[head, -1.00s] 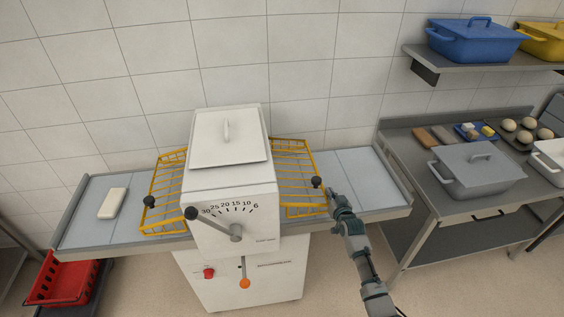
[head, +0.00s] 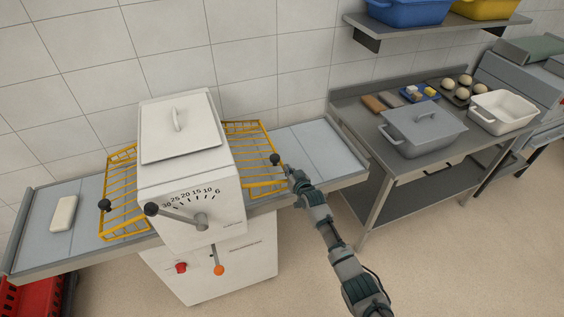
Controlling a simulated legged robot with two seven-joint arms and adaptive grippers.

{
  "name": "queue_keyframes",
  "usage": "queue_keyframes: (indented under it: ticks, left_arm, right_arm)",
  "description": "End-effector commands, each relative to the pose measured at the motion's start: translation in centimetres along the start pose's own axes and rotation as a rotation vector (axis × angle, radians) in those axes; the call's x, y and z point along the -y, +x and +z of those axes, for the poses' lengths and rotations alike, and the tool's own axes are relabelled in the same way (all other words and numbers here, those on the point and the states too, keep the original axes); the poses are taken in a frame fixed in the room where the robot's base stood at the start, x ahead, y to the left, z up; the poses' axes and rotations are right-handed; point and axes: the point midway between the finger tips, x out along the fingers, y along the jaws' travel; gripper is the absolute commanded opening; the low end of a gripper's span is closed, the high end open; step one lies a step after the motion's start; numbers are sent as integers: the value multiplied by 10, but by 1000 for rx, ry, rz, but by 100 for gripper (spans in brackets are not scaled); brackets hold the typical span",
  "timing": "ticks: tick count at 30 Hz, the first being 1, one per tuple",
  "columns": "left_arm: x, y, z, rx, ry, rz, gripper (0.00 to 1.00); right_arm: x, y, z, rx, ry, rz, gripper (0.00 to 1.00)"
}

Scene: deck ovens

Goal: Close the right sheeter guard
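The dough sheeter (head: 192,205) stands against the tiled wall. Its right guard, a yellow wire frame (head: 249,130), reaches out over the right belt (head: 318,146). It looks low over the belt, but I cannot tell whether it is fully down. The guard's black knob (head: 275,159) is at its outer front corner. My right gripper (head: 289,172) is just right of and below this knob, very close to it. Its fingers are too small to tell open from shut, or whether they touch the knob. My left gripper is not in view.
The left guard (head: 121,194) hangs over the left belt, where a pale dough block (head: 64,213) lies. A steel table (head: 392,167) on the right holds a grey lidded bin (head: 424,133) and a white tub (head: 503,112). The floor between is clear.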

Motion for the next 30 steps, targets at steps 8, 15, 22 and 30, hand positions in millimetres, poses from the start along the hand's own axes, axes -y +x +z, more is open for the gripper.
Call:
queue_keyframes:
  ticks: [8,15,22,30]
  left_arm:
    - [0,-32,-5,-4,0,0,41]
    - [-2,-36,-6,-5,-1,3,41]
    - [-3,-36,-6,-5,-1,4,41]
    - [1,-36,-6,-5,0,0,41]
  right_arm:
    - [1,-26,-35,-5,4,-1,0]
    - [1,-71,-34,-9,2,2,0]
    - [2,-100,-35,-9,-1,2,0]
    - [0,-108,-33,-6,2,3,0]
